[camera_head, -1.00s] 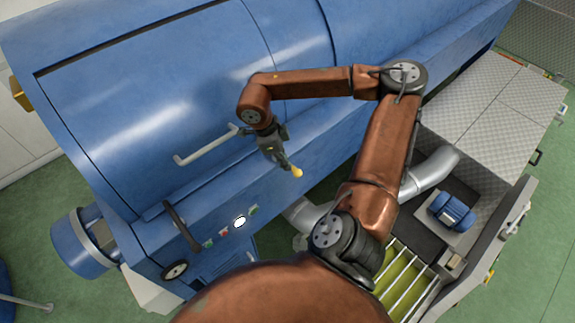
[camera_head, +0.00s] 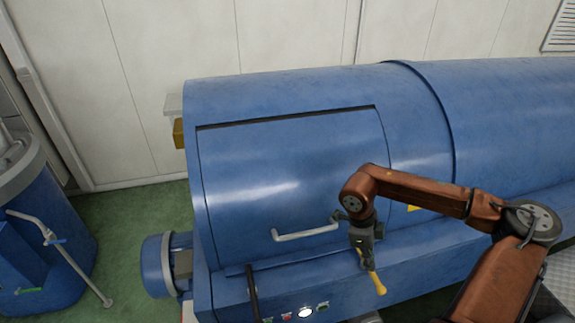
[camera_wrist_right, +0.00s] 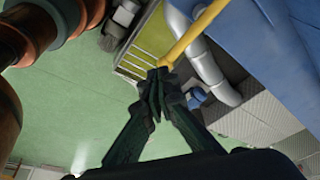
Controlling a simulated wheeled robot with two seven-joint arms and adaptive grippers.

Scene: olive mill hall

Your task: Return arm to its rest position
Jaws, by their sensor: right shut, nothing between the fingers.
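My right arm reaches in from the lower right in the head view, bent at the elbow, with the forearm across the front of the blue machine (camera_head: 290,165). My right gripper (camera_head: 367,262) points down, just right of the machine's pale bar handle (camera_head: 305,233). In the right wrist view its dark fingers (camera_wrist_right: 157,82) meet at the tips, shut and empty. A yellow rod (camera_head: 377,283) shows at the fingertips; it also shows in the wrist view (camera_wrist_right: 198,32), running up and right. I cannot tell whether it touches them. My left gripper is not in view.
Lit buttons (camera_head: 305,312) sit on the machine's lower front. A blue tank (camera_head: 45,230) with a pipe stands at the left. White wall panels (camera_head: 150,60) are behind. Green floor (camera_head: 115,225) lies between tank and machine. The wrist view shows a silver duct (camera_wrist_right: 205,65).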

